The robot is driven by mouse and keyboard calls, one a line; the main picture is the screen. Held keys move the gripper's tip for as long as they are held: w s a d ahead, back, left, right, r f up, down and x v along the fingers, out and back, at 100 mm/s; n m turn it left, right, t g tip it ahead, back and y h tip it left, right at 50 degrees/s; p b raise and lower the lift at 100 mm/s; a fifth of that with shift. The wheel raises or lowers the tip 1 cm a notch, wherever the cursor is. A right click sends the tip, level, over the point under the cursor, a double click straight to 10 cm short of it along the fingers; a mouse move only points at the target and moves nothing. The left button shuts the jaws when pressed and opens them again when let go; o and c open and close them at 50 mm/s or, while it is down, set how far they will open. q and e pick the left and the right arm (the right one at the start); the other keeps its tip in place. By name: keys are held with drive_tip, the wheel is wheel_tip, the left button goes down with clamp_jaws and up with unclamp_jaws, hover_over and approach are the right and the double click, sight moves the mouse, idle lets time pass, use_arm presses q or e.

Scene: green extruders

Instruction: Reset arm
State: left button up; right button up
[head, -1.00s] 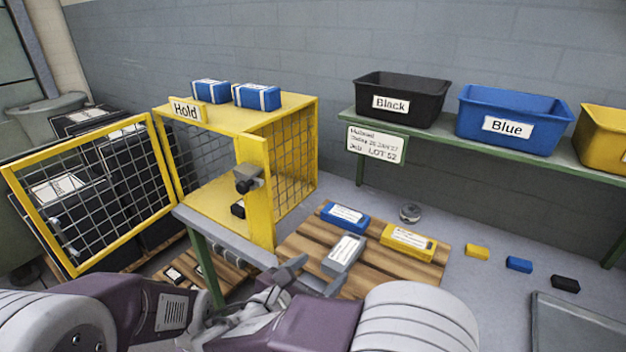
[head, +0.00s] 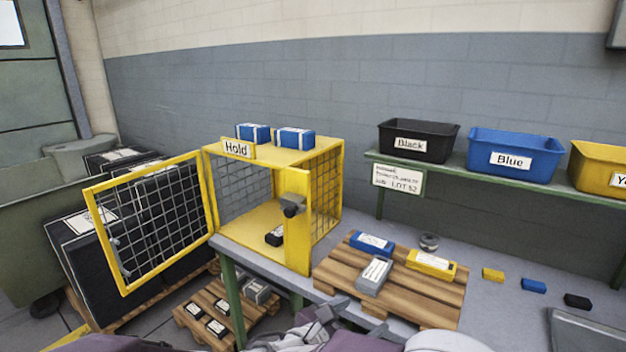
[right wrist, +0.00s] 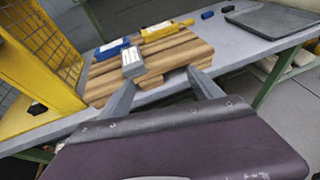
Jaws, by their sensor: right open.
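My right gripper (head: 358,316) is at the bottom of the head view, in front of the wooden pallet on the table. In the right wrist view its two fingers (right wrist: 163,80) stand apart with nothing between them, and the grey block (right wrist: 134,62) lies beyond them on the pallet. My left gripper cannot be made out in the head view.
The yellow Hold cage (head: 325,200) stands with its mesh door (head: 120,290) open and a black block (head: 275,236) inside. Blue (head: 372,243), grey (head: 374,275) and yellow (head: 431,263) blocks lie on the pallet (head: 335,270). Black (head: 418,128) and blue (head: 540,140) bins stand behind.

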drive_tip(key=s+d+f+m+g, duration=0.4)
drive_tip(key=s+d+m+g, duration=0.1)
drive_tip(key=d, duration=0.4)
drive_tip(key=s+d+f+m+g, duration=0.4)
drive_tip(key=s+d+m, duration=0.1)
drive_tip(key=d, duration=0.4)
drive_tip(key=s+f+m+g+y, duration=0.3)
drive_tip(key=s+f+m+y, duration=0.2)
drive_tip(key=s+m, duration=0.1)
drive_tip(key=a+f+m+t+y, duration=0.2)
drive_tip(key=a+f+m+y, duration=0.3)
drive_tip(key=a+m, duration=0.4)
use_arm(q)
wheel_tip(320, 180, up, 17)
drive_tip(key=p, duration=1.7)
drive_tip(key=shift+s, duration=0.25)
use_arm(e)
wheel_tip(320, 180, up, 17)
drive_tip(key=w+m+t, duration=0.1)
drive_tip(key=w+m, duration=0.1)
drive_tip(key=shift+w+a, duration=0.25)
